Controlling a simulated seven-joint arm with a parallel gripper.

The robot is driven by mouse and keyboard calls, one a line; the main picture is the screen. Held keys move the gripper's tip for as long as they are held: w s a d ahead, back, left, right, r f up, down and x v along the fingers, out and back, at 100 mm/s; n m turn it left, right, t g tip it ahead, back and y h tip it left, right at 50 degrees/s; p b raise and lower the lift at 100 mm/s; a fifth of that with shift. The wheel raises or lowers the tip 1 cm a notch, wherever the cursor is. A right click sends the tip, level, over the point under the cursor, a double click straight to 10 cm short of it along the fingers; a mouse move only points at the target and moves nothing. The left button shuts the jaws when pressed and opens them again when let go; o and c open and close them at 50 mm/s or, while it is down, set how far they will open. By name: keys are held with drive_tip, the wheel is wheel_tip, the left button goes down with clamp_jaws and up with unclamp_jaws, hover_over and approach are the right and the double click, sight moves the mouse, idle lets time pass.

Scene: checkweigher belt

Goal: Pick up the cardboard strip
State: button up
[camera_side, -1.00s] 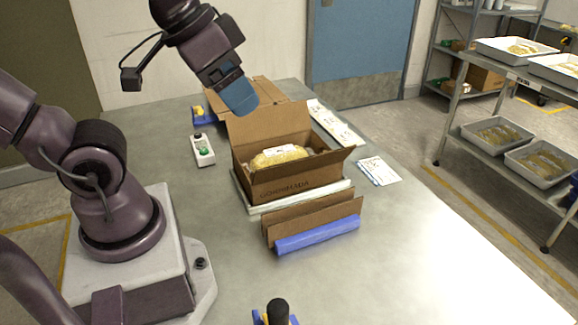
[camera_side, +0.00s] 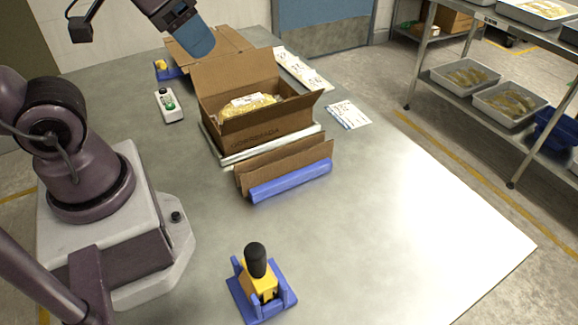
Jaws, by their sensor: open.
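Upright brown cardboard strips (camera_side: 284,161) stand side by side just in front of the open box, behind a blue bar (camera_side: 290,182). I cannot tell exactly how many there are. The open cardboard box (camera_side: 265,126) holds a bag with yellow contents (camera_side: 245,104) and a white label. My gripper (camera_side: 199,42), with blue fingers, is above the back left of the box, apart from the strips. It is open, and nothing shows between its fingers.
A yellow tool with a black knob (camera_side: 258,275) sits in a blue holder at the front. A green-buttoned control box (camera_side: 169,106) is left of the box. Flat cardboard (camera_side: 228,43) lies behind it. Printed sheets (camera_side: 348,115) lie to its right. The right of the table (camera_side: 430,200) is clear.

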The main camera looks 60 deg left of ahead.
drive_tip(key=shift+c, duration=1.1)
